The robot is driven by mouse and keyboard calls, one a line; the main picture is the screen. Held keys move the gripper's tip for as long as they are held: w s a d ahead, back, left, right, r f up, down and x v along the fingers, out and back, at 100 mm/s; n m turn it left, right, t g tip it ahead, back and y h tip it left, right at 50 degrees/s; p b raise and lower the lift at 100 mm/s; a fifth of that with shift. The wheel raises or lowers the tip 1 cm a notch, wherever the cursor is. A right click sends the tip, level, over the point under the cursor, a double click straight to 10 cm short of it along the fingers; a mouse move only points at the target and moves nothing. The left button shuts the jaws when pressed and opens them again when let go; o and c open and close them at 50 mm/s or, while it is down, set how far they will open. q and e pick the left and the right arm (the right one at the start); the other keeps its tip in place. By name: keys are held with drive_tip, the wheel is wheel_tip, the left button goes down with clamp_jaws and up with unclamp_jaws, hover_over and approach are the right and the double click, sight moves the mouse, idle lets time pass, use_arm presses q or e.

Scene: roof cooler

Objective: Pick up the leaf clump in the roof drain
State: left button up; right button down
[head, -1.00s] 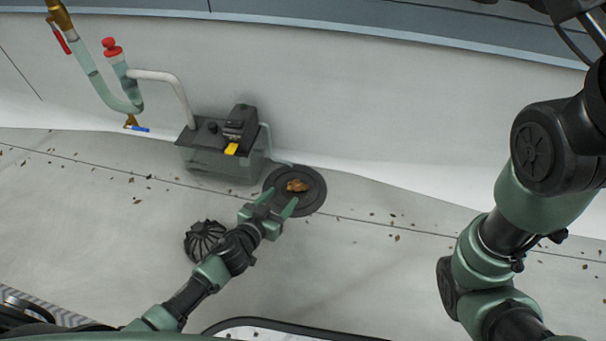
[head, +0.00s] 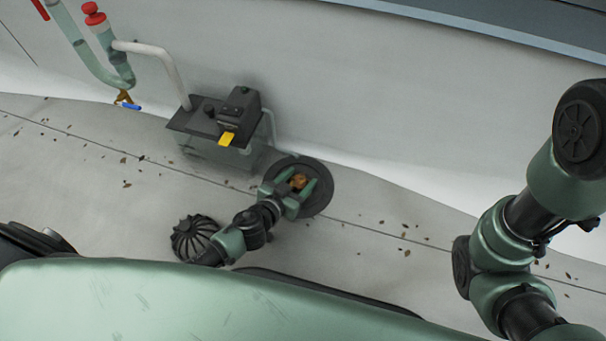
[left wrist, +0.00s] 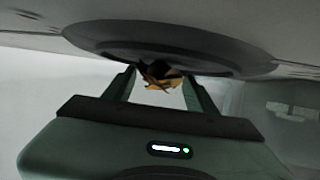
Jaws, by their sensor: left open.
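The brown leaf clump (head: 298,181) sits at the middle of the dark round roof drain (head: 322,200). My left gripper (head: 296,184) is over the drain, with its green fingers open on either side of the clump. In the left wrist view, the clump (left wrist: 160,75) shows between the tips of my left gripper (left wrist: 158,78), against the drain's dark disc (left wrist: 100,38). I cannot tell whether the fingers touch the clump. My right arm is at the right of the head view, but its gripper is out of the frame.
A black domed strainer (head: 192,238) lies on the roof beside my left arm. A box with a dark lid and a yellow tab (head: 227,139) stands just behind the drain, by the wall. Pipes with a red cap (head: 94,17) rise at the left. Small leaf bits are scattered about.

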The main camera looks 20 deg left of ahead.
use_arm(q)
drive_tip(key=shift+c, duration=0.4)
clamp_jaws()
drive_tip(key=shift+r, duration=0.15)
